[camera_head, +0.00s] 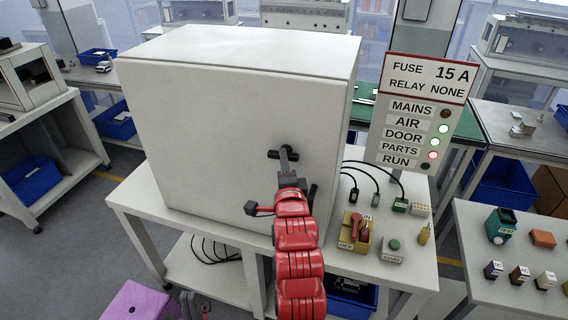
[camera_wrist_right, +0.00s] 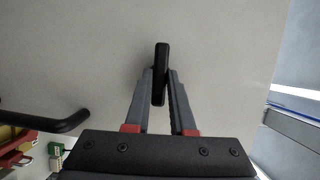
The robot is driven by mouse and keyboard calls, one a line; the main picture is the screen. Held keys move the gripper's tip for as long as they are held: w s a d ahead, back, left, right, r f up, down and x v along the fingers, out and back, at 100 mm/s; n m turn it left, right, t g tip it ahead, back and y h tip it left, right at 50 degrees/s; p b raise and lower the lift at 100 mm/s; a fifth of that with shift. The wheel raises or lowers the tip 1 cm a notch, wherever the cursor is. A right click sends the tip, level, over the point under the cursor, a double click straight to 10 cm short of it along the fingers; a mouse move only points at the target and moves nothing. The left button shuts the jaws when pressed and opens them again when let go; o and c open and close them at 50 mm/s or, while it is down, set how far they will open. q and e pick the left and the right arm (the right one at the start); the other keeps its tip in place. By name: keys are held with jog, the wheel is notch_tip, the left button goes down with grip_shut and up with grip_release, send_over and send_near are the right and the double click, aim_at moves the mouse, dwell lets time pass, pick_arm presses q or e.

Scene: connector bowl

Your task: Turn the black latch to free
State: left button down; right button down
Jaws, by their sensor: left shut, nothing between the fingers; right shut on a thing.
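The black latch (camera_head: 273,153) is on the front door of the pale cabinet (camera_head: 215,130). Its bar lies roughly level in the head view. In the right wrist view the latch (camera_wrist_right: 161,60) stands upright between the fingertips. My right gripper (camera_head: 288,154) is shut on the latch, with its fingers (camera_wrist_right: 160,88) on either side of the bar. The middle of the latch is hidden by the fingers. My left gripper (camera_head: 195,305) is low at the bottom edge of the head view, shut and empty, away from the cabinet.
A black door handle (camera_head: 312,193) sits to the lower right of the latch, partly behind my red right arm. A switch box (camera_head: 355,232), a green button (camera_head: 394,245) and cables are on the bench at the right. A sign (camera_head: 428,85) shows lamps above them.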

jog(key=shift+w+a+r+n+g+h+b, duration=0.15)
jog(key=shift+n+g+h+b, duration=0.95)
jog(key=shift+n, duration=1.05)
jog(key=shift+s+a+r+n+g+h+b, duration=0.15)
jog(key=shift+n+g+h+b, duration=0.5)
jog(key=shift+n+b, duration=1.1)
jog(key=shift+w+a+r+n+g+h+b, duration=0.15)
jog(key=shift+n+g+h+b, duration=0.7)
jog(key=shift+n, duration=1.65)
jog(key=shift+f, duration=0.1)
jog(key=c, duration=0.8)
grip_release()
jog(key=shift+o, duration=0.2)
